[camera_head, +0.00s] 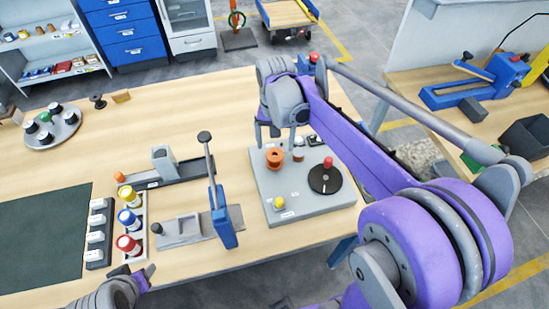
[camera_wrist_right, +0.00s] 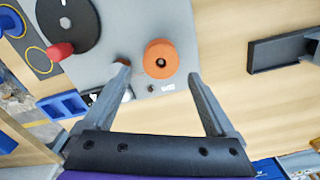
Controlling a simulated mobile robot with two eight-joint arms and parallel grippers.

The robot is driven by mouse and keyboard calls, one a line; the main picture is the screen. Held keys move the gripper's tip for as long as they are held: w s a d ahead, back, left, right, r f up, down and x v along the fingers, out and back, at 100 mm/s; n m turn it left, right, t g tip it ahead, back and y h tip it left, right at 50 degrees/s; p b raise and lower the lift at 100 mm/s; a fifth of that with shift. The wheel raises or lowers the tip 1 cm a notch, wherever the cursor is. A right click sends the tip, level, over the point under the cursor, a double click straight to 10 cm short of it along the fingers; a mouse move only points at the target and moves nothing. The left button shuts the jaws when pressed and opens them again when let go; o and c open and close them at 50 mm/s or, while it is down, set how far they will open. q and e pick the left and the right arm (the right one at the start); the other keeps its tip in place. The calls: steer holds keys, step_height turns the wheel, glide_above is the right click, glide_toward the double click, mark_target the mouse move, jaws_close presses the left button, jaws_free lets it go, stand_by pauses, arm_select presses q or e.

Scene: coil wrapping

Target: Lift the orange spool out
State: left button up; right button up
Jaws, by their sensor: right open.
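The orange spool (camera_head: 274,157) stands upright near the back left of the grey base plate (camera_head: 313,200). In the right wrist view the orange spool (camera_wrist_right: 161,59) shows from above, with a dark hole in its middle. My right gripper (camera_head: 282,138) is above the back of the plate; in its wrist view the open jaws (camera_wrist_right: 160,85) are apart and empty, with the spool beyond and between the fingertips. My left gripper (camera_head: 140,277) is low at the table's front edge, and its jaw state is unclear.
A black disc with a red knob (camera_head: 326,178) and a yellow button (camera_head: 279,202) are on the plate. The table's back middle (camera_head: 190,110) is clear.

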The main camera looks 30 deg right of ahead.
mark_target(275, 153)
step_height(275, 153, down, 5)
steer(key=shift+f, duration=0.15)
jaws_close()
stand_by(0.5)
step_height(275, 153, up, 10)
stand_by(0.7)
